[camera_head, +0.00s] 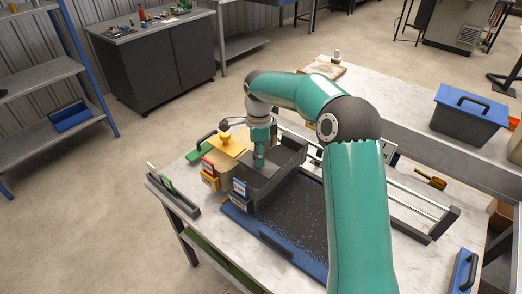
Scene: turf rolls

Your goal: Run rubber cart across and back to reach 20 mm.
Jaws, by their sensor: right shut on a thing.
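A dark grey open-topped cart (290,157) with a blue-and-white label (240,186) sits at the far end of a blue-edged tray (235,219) with a dark speckled bed (292,215); I take it to be the rubber cart. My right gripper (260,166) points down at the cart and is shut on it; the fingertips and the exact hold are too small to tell. My teal right arm hides part of the bed and rails. No thickness reading is legible. My left gripper is not in view.
A dark rack (174,190) is at the table's left edge. Metal rails (415,202) run on the right. A lidded grey bin (468,112) stands on the back bench.

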